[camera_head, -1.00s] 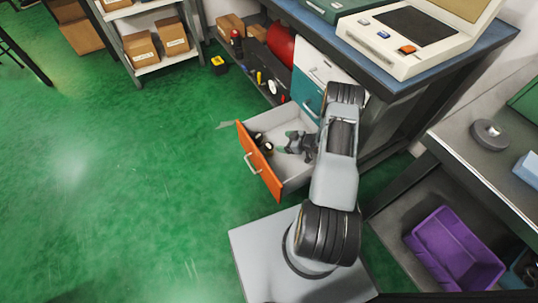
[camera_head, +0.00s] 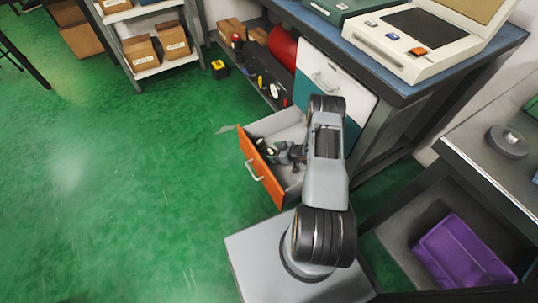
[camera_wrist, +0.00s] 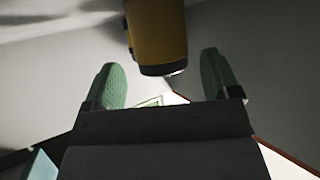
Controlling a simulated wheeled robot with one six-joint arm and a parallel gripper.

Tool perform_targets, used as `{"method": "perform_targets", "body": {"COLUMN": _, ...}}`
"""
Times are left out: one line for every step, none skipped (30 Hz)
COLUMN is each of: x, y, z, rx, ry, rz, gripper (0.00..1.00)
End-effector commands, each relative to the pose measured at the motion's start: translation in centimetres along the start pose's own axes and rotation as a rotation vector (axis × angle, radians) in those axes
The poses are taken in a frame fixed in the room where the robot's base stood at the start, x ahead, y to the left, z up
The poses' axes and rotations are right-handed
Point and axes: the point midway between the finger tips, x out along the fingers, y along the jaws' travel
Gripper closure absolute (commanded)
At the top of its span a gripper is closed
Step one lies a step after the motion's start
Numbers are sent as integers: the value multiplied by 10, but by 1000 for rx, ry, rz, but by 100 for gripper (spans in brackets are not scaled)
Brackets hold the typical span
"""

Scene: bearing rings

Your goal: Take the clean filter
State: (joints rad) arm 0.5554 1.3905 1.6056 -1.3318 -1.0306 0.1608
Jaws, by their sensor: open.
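My gripper (camera_head: 283,153) is open and reaches down into the open drawer with the orange front (camera_head: 256,172). In the wrist view its two green fingertips (camera_wrist: 162,72) stand apart. A yellow cylinder with a dark end (camera_wrist: 158,35) lies just ahead, roughly in line with the gap between them; I cannot tell whether it is the clean filter. The fingers do not visibly touch it. In the head view, small dark items (camera_head: 266,152) sit in the drawer near the orange front, partly hidden by my gripper.
The blue-topped bench (camera_head: 452,62) with a beige device (camera_head: 428,42) stands above the drawer. A shelf (camera_head: 160,66) with boxes stands at the back. A purple bin (camera_head: 462,252) sits under the right-hand table. Green floor (camera_head: 110,190) is clear at left.

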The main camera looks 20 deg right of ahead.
Motion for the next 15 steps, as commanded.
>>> {"method": "perform_targets", "body": {"x": 1, "y": -1, "z": -1, "rx": -2, "ry": 0, "rz": -3, "gripper": 18}}
{"method": "perform_targets", "body": {"x": 2, "y": -2, "z": -1, "rx": -3, "ry": 0, "rz": -5, "gripper": 18}}
{"method": "perform_targets", "body": {"x": 2, "y": -2, "z": -2, "rx": -4, "ry": 0, "rz": -7, "gripper": 19}}
{"method": "perform_targets", "body": {"x": 3, "y": -3, "z": -2, "rx": -4, "ry": 0, "rz": -8, "gripper": 22}}
{"method": "perform_targets", "body": {"x": 3, "y": -3, "z": -2, "rx": -5, "ry": 0, "rz": -9, "gripper": 25}}
{"method": "perform_targets", "body": {"x": 4, "y": -4, "z": -2, "rx": -5, "ry": 0, "rz": -10, "gripper": 28}}
{"method": "perform_targets", "body": {"x": 4, "y": -4, "z": -2, "rx": -5, "ry": 0, "rz": -10, "gripper": 31}}
{"method": "perform_targets", "body": {"x": 4, "y": -4, "z": -2, "rx": -5, "ry": 0, "rz": -10, "gripper": 34}}
{"method": "perform_targets", "body": {"x": 4, "y": -4, "z": -2, "rx": -5, "ry": 0, "rz": -10, "gripper": 38}}
{"method": "perform_targets", "body": {"x": 3, "y": -4, "z": -2, "rx": -5, "ry": 0, "rz": -10, "gripper": 41}}
{"method": "perform_targets", "body": {"x": 3, "y": -3, "z": -2, "rx": -5, "ry": 0, "rz": -9, "gripper": 44}}
{"method": "perform_targets", "body": {"x": 3, "y": -3, "z": -2, "rx": -5, "ry": 0, "rz": -9, "gripper": 48}}
{"method": "perform_targets", "body": {"x": 3, "y": -3, "z": -2, "rx": -5, "ry": 0, "rz": -9, "gripper": 50}}
{"method": "perform_targets", "body": {"x": 3, "y": -3, "z": -2, "rx": -4, "ry": 0, "rz": -8, "gripper": 53}}
{"method": "perform_targets", "body": {"x": 3, "y": -3, "z": -2, "rx": -4, "ry": 0, "rz": -8, "gripper": 57}}
